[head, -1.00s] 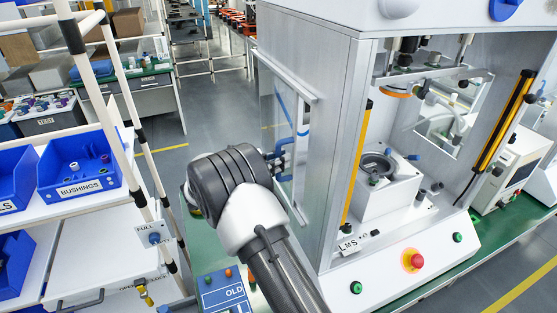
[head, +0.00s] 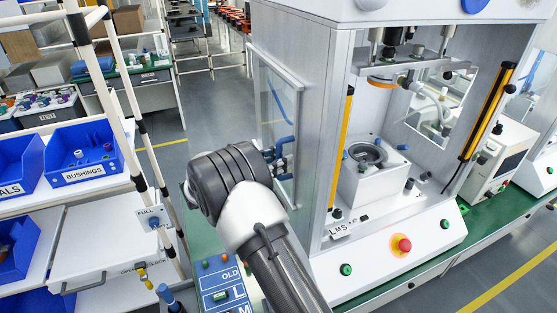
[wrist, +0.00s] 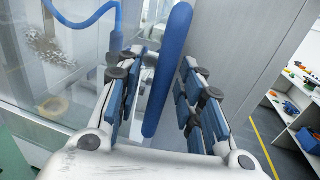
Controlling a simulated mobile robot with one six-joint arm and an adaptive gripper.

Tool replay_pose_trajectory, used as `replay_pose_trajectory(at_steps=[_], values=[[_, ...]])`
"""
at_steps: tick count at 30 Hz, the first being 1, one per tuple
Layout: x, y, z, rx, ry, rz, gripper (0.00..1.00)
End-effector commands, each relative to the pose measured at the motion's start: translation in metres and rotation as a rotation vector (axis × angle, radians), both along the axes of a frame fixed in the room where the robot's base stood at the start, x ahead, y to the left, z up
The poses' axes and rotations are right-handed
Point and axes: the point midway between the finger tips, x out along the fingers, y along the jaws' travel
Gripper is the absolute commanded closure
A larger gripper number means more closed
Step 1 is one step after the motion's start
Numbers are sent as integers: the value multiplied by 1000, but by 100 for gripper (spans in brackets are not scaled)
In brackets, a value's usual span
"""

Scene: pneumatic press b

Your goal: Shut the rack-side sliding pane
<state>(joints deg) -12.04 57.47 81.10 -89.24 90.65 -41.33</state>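The rack-side sliding pane (head: 278,85) is a clear, metal-framed pane on the press's left side. In the wrist view the glass fills the left part (wrist: 50,50). An upright blue handle bar (wrist: 168,70) stands between the blue-padded fingers of my gripper (wrist: 161,62). The fingers are spread, with a visible gap on each side of the bar, so my gripper is open around it. In the head view my gripper (head: 282,160) is at the pane's lower part, partly hidden behind my wrist. How far the pane is open is unclear.
The press (head: 325,130) has a fixture (head: 370,185) inside and a red stop button (head: 401,245) in front. The rack with blue bins (head: 82,160) stands left of my arm. A blue panel (head: 225,285) lies on the green bench below my arm.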

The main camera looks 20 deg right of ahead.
Motion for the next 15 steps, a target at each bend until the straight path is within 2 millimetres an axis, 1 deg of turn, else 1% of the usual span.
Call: replay_pose_trajectory(at_steps=[4, 7, 11, 15], values=[[0, 2, 0, 0, 0, 1, 65], [-1, 12, 0, 0, 0, 4, 65], [-5, 36, 0, 0, 0, 5, 65], [-11, 67, 0, 0, 0, 6, 65]])
